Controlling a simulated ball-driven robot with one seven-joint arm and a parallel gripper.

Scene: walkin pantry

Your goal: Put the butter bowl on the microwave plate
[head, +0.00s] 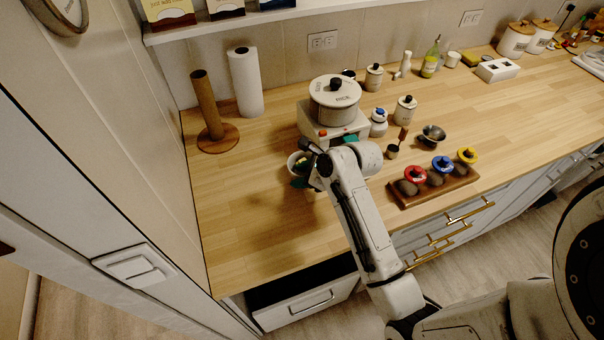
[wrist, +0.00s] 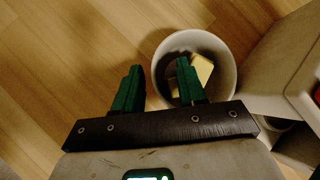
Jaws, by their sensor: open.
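The butter bowl (wrist: 229,66) is white and round, with pale yellow butter pieces inside. In the head view the bowl (head: 292,160) stands on the wooden counter, partly hidden by my gripper. My gripper (wrist: 157,78) has green fingers and is open. In the wrist view its right finger overlaps the bowl's inside and its left finger is outside the left wall, so the wall shows between them. I cannot tell whether they touch it. In the head view my gripper (head: 302,172) is at the bowl. I cannot make out a microwave plate in either view.
A white appliance (head: 308,122) carrying a lidded pot (head: 334,103) stands close behind the bowl. Jars (head: 404,110) and a wooden tray (head: 434,192) with colourful-lidded pots lie to the right. A paper roll (head: 246,82) and wooden holder (head: 208,110) stand back left. The front-left counter is clear.

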